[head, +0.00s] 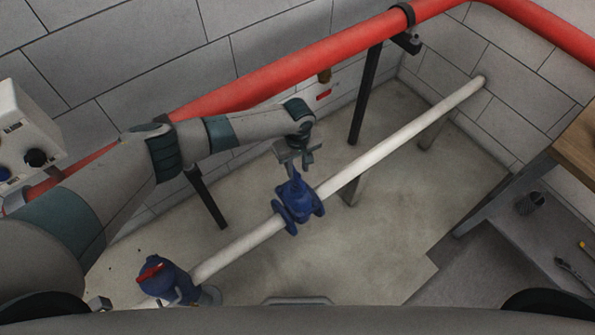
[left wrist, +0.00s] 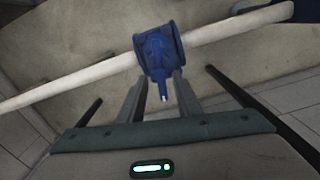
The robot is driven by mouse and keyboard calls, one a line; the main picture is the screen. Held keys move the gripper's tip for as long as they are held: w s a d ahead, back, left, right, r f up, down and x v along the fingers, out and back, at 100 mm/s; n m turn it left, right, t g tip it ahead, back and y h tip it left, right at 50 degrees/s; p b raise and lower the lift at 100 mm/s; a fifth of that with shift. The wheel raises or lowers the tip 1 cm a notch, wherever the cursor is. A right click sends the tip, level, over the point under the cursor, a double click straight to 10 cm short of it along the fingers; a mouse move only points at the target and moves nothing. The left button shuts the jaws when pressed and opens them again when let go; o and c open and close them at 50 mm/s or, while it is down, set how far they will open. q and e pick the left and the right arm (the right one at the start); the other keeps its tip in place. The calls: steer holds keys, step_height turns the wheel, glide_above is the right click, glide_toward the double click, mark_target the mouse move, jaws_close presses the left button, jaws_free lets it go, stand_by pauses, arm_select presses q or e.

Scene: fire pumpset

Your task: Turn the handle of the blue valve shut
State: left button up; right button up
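The blue valve (head: 297,203) sits on the white pipe near the middle of the head view, its narrow stem pointing up. In the left wrist view the blue valve (left wrist: 157,52) lies straight ahead, with a pale tip on its stem. I cannot make out a separate handle clearly. My left gripper (head: 296,157) is just above the valve's top. In the left wrist view its two fingers (left wrist: 159,92) are apart, one on each side of the stem; I cannot tell whether they touch it. My right gripper is not in view.
The white pipe (head: 400,138) runs diagonally to the right wall. A red pipe (head: 290,78) runs along the back wall above my left arm, on dark posts. A blue fitting with a red handle (head: 160,278) stands at the lower left. A wooden-topped bench (head: 578,140) is at right.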

mark_target(297, 176)
arm_select(q)
step_height(297, 176, down, 2)
steer(key=shift+f, duration=0.6)
steer(key=shift+c, duration=0.3)
jaws_close()
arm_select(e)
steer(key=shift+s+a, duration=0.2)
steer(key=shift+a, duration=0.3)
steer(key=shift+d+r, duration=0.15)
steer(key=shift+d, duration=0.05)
